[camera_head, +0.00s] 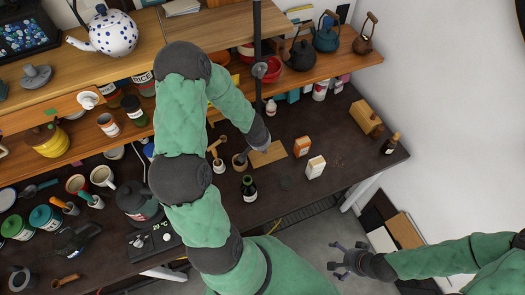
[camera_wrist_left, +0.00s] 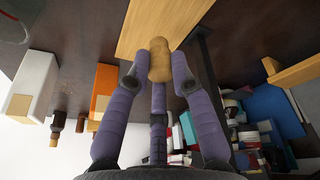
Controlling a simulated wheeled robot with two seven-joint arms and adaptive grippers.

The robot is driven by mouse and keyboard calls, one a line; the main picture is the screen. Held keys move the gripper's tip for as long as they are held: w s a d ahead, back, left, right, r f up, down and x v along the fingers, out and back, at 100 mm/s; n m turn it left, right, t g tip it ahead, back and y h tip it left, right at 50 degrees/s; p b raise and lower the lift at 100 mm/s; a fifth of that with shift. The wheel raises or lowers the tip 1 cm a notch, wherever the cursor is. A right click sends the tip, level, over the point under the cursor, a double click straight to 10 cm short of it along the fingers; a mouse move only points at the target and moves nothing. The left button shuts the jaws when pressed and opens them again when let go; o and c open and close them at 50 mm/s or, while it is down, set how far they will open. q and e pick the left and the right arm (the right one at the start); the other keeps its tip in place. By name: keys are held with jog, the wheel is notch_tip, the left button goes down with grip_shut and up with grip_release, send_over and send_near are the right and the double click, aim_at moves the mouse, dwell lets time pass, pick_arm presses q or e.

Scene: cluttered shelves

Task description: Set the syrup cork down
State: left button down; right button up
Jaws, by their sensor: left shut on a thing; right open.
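My left gripper (camera_wrist_left: 159,70) is shut on the syrup cork (camera_wrist_left: 160,52), a tan, rounded plug held between the fingertips in the left wrist view. A light wooden board (camera_wrist_left: 160,22) lies beyond the cork there; in the head view the board (camera_head: 270,155) is on the dark worktop, close to the left hand. In the head view the arm and hand largely hide the cork. A dark bottle (camera_head: 249,188) stands to the lower left of the board. My right gripper (camera_head: 338,260) is open and empty, away from the worktop at the lower right.
An orange carton (camera_head: 301,147) and a white carton (camera_head: 316,168) stand right of the board. A small mortar (camera_head: 240,163) is close on its left. A brown-topped bottle (camera_head: 390,146) stands near the right end. The worktop right of the cartons has some free room.

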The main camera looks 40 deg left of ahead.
pick_arm(q)
jog(key=shift+w+a+f, duration=0.15)
jog(key=shift+a+f, duration=0.15)
jog(key=shift+f, duration=0.05)
jog(key=shift+w+a+f+b, duration=0.1)
jog(key=shift+a+f+b, duration=0.05)
jog(key=shift+f+b, duration=1.4)
jog(key=shift+f, duration=0.2)
jog(key=shift+f, duration=0.1)
jog(key=c, duration=1.1)
grip_release()
jog(key=p+v, duration=0.8)
jog(key=v, duration=0.4)
jog(key=shift+r, duration=0.2)
